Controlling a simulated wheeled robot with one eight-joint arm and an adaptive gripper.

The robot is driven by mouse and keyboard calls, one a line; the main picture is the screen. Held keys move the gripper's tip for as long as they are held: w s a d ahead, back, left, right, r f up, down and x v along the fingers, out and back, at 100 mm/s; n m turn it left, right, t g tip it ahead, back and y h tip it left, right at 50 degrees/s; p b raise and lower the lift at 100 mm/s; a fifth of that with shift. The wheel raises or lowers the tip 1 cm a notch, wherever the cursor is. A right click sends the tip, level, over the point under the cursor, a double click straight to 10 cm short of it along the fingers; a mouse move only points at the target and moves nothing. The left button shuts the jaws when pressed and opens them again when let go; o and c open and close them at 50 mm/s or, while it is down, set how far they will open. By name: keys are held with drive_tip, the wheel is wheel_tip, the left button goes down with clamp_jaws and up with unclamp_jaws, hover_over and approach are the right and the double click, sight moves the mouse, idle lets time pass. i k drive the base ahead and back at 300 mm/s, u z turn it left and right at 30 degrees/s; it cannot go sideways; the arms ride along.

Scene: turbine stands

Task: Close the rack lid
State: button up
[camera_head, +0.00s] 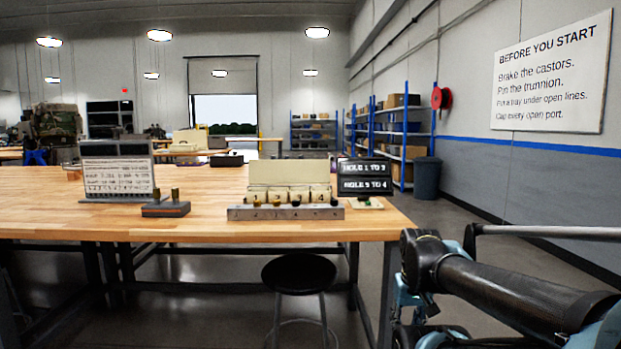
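A cream rack (290,194) stands near the front edge of the wooden workbench, right of the middle of the picture. Its lid (288,172) looks raised, a plain cream panel standing upright behind the rack. The rack's front shows several compartments or panels. A long grey block (286,213) with numbers and dark plugs lies in front of it and hides its lower edge. My arm shows at the lower right, beyond the bench's right corner and apart from the rack. I cannot make out gripper fingers in this view.
A black sign (364,177) stands right of the rack, with a small pale tray (364,204) before it. Left are a printed board (117,177) and a grey block with pegs (166,208). A black stool (299,272) stands at the wooden workbench (215,232).

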sight(261, 172)
drive_tip(key=z, duration=1)
drive_tip(key=i, duration=3.85)
drive_tip(key=u, duration=0.95)
drive_tip(key=i, duration=1.1)
drive_tip(key=z, duration=0.05)
